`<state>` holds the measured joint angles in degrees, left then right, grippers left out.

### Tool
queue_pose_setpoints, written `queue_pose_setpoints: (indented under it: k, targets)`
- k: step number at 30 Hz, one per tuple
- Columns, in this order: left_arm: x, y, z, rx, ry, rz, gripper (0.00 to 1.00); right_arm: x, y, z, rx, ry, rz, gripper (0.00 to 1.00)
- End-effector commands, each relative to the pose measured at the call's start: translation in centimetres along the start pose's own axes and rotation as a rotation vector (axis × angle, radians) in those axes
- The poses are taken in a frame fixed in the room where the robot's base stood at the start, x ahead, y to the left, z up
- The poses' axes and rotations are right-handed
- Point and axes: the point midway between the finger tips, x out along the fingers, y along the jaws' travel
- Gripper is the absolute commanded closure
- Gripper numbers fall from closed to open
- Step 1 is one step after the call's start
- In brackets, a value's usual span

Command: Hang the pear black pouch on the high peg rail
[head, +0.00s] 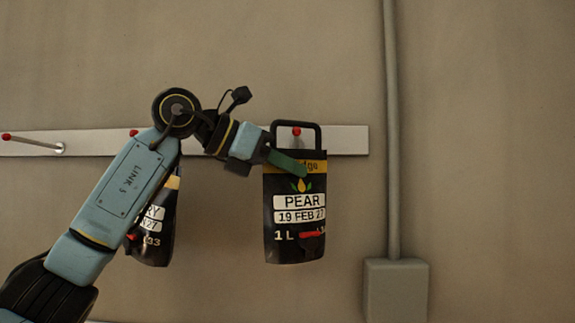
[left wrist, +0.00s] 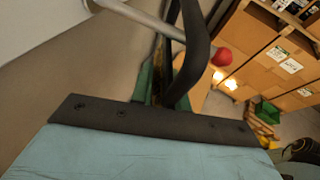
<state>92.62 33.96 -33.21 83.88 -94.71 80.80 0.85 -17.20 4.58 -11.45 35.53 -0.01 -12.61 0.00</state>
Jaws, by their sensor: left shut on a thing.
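The pear black pouch (head: 295,225) hangs upright in front of the wall, with a yellow band and a "PEAR" label. Its black handle loop (head: 320,136) stands above it. My left gripper (head: 288,163) is shut on the pouch at the base of the loop, with its green fingers across the yellow band. The white peg rail (head: 345,140) runs behind. A red-tipped peg (head: 296,131) shows inside the loop, below its top bar. In the left wrist view the peg's rod (left wrist: 140,18) and red tip (left wrist: 222,56) lie on either side of the black handle (left wrist: 192,60). My right gripper is out of view.
Another black pouch (head: 155,225) hangs left of the pear pouch, partly hidden by my left arm. A bare red-tipped peg (head: 35,143) is at the far left. A vertical conduit (head: 392,130) and grey box (head: 396,290) stand to the right. Cardboard boxes (left wrist: 265,60) show in the wrist view.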

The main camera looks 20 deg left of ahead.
Motion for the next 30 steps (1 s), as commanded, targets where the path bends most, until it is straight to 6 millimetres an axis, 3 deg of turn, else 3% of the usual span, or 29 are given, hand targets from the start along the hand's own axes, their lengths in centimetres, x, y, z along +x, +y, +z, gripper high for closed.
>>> queue_pose_setpoints:
  k: [28,29,30]
  targets:
    - [0.32,0.41,-0.39,0.003,-0.01,0.0,1.0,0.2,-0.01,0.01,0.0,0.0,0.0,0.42]
    - [0.31,0.41,-0.39,0.003,-0.01,0.0,0.81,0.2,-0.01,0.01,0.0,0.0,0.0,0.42]
    - [0.32,0.41,-0.39,0.003,-0.01,0.0,0.75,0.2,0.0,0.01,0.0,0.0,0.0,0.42]
